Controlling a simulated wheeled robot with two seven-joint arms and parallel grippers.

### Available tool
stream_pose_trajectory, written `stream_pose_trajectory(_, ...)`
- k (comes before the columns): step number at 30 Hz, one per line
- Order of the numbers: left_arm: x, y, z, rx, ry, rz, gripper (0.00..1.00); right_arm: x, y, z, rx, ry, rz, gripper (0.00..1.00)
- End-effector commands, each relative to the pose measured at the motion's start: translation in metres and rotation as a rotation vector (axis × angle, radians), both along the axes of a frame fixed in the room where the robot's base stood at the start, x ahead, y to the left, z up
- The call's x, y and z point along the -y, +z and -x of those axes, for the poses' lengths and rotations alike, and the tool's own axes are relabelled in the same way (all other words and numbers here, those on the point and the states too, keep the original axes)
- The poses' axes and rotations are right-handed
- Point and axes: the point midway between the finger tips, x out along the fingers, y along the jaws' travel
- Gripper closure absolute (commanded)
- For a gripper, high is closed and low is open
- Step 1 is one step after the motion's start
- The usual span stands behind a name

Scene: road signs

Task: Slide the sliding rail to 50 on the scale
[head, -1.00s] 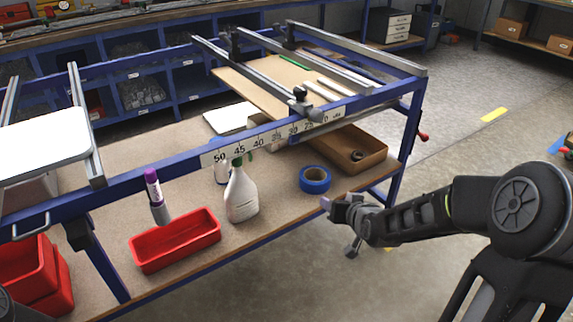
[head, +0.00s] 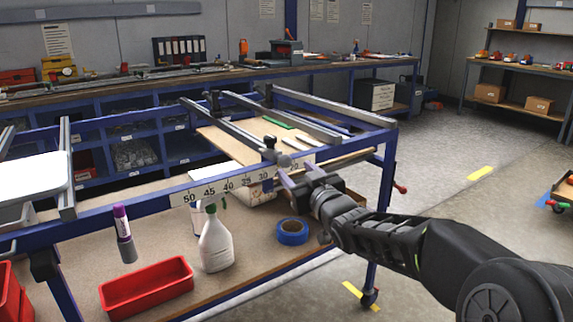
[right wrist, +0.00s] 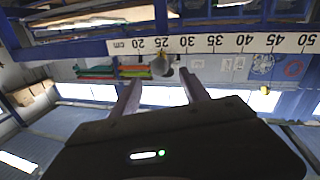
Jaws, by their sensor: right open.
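The sliding rail (head: 232,131) is a grey metal bar across the blue frame. Its front end carries a dark clamp with a round knob (head: 269,142). The white scale (head: 228,182) runs along the front beam, with 50 towards the left. In the right wrist view the scale (right wrist: 222,43) appears upside down, and the knob (right wrist: 161,66) sits near the 25 mark. My right gripper (head: 292,179) is open at the front beam. In the right wrist view its two fingertips (right wrist: 160,80) stand apart on either side of the knob, with visible gaps. My left gripper is out of view.
A second rail (head: 285,117) lies right of the sliding rail. Below stand a white spray bottle (head: 216,245), blue tape (head: 292,231) and a red bin (head: 147,287). The beam front towards 50 looks clear.

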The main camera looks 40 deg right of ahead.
Motion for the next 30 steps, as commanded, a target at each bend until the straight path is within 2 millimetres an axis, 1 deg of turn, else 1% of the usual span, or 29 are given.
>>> stream_pose_trajectory(6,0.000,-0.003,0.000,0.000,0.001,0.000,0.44,0.008,-0.002,-0.034,-0.001,0.001,-0.002,0.46)
stream_pose_trajectory(9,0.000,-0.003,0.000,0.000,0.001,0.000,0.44,0.012,-0.002,-0.048,-0.001,0.000,-0.003,0.46)
stream_pose_trajectory(12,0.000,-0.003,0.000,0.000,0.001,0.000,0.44,0.014,-0.001,-0.057,-0.001,0.000,-0.002,0.46)
stream_pose_trajectory(16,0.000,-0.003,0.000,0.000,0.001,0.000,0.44,0.016,-0.001,-0.062,0.000,-0.001,-0.002,0.46)
stream_pose_trajectory(23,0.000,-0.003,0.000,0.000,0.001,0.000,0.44,0.016,-0.001,-0.062,0.000,0.000,-0.002,0.47)
stream_pose_trajectory(30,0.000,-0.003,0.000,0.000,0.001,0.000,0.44,0.015,-0.001,-0.062,0.000,0.000,-0.002,0.67)
